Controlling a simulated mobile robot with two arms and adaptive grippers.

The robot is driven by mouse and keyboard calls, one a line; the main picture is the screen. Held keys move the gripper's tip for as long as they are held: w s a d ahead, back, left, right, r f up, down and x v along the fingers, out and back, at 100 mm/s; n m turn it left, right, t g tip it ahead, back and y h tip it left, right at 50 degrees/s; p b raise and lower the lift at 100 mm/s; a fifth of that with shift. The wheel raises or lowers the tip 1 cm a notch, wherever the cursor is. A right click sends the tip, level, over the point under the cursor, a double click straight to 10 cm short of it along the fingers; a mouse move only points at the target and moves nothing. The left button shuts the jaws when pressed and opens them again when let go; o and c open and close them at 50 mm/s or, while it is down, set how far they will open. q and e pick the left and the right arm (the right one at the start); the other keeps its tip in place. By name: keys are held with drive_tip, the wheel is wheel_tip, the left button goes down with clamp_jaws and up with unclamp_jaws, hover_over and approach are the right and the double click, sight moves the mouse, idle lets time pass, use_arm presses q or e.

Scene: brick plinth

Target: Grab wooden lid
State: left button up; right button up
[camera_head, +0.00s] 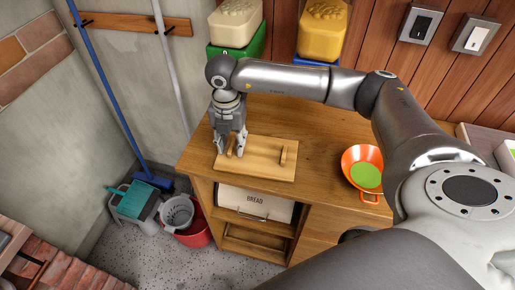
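The wooden lid (262,165) is a flat, light-brown rectangular board with a raised bar handle near each short end. It lies near the front left of the wooden counter top. My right gripper (231,149) points down over the lid's left end. Its two fingers look apart, one on each side of the left handle, with a gap still showing. The right handle (285,153) is free. The fingertips partly hide the left handle, and I cannot tell if they touch it. My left gripper is not in view.
An orange pan (354,155) with a green inside stands on the counter (315,125), right of the lid. Coloured tubs (323,28) stand at the back. A bread box (256,203) sits on the shelf below. Buckets (192,233) and a blue broom (107,88) are at the left.

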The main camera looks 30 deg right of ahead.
drive_tip(key=shift+f, duration=0.2)
clamp_jaws()
drive_tip(key=shift+r, duration=0.15)
